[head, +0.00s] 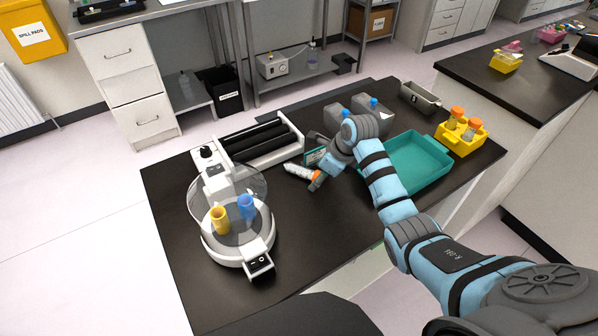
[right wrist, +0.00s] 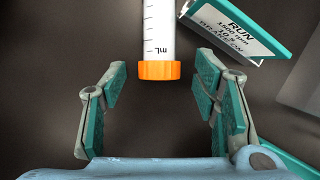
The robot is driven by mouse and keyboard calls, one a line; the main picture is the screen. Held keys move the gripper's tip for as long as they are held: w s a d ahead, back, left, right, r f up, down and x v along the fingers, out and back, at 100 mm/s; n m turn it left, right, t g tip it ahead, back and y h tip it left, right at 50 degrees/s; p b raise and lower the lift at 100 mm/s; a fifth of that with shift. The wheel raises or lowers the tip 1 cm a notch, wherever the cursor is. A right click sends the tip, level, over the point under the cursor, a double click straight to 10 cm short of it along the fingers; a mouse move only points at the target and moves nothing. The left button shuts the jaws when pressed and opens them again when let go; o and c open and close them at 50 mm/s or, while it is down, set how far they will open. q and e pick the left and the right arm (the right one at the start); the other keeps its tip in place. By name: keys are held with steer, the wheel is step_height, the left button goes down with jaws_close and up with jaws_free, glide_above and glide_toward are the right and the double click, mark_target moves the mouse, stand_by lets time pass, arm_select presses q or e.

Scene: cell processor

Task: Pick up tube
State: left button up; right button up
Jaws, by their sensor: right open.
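A clear tube (head: 299,170) with graduation marks and an orange cap lies on the black bench, beside a small green-edged sign. In the right wrist view the tube (right wrist: 159,30) points away from me, and its orange cap (right wrist: 159,70) faces my gripper. My right gripper (right wrist: 159,80) is open and empty. Its teal-padded fingers stand on both sides of the cap, with a gap on each side. In the head view my right gripper (head: 318,180) is at the cap end, partly hidden by my arm. My left gripper is not in view.
The sign (right wrist: 240,28) stands close right of the tube. A centrifuge (head: 233,240) with yellow and blue holders is at left, a roller device (head: 262,143) behind. A teal tray (head: 425,155) and yellow rack (head: 470,140) are at right. The bench front is clear.

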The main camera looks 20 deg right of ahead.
steer(key=shift+a+f, duration=0.1)
steer(key=shift+c, duration=0.6)
jaws_close()
step_height(320, 180, up, 20)
steer(key=p, duration=0.4)
steer(key=c, duration=0.6)
jaws_free()
jaws_close()
